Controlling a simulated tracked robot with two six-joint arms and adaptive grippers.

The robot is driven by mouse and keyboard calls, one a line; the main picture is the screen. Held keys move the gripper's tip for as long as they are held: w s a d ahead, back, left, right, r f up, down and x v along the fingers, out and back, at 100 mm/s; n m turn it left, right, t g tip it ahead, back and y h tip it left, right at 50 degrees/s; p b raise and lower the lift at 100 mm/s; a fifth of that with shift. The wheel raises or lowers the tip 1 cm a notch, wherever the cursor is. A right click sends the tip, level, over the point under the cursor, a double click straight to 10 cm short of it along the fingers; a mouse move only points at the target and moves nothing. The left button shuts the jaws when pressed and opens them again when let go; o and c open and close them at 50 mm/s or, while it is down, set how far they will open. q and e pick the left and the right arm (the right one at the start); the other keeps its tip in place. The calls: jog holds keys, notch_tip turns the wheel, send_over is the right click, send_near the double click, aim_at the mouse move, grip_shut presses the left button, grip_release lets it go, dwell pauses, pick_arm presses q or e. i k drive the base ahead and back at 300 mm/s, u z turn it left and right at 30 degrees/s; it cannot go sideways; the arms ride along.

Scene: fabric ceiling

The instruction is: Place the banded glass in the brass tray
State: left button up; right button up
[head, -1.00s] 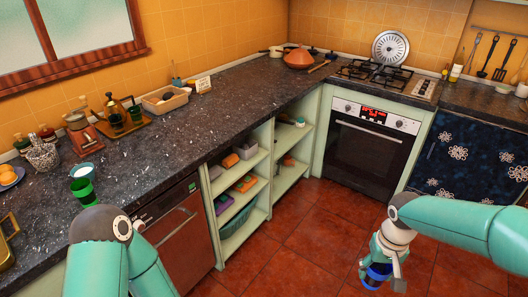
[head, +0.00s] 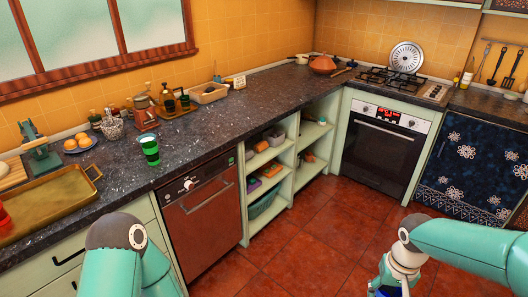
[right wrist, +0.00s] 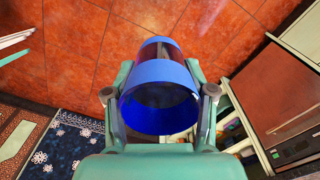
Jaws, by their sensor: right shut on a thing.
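A blue-banded glass (right wrist: 160,95) is in my right gripper (right wrist: 160,112), between its two fingers in the right wrist view; its wide blue rim faces the camera. In the head view the right gripper (head: 393,282) is at the bottom edge, above the floor, with only a bit of the blue glass (head: 381,293) showing. The brass tray (head: 48,203) lies on the dark counter at the left, partly cut off by the picture edge. A green-banded glass (head: 150,150) stands upright on the counter, right of the tray. My left gripper is out of view; only its arm shows.
A red object (head: 3,216) is at the tray's left end. A plate of oranges (head: 78,144), a grinder (head: 145,118) and bottles stand behind. A dishwasher (head: 203,210) and open shelves (head: 268,175) are below the counter. The red tiled floor (head: 310,225) is clear.

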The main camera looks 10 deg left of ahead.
aim_at(37, 205)
jog(key=u, duration=0.85)
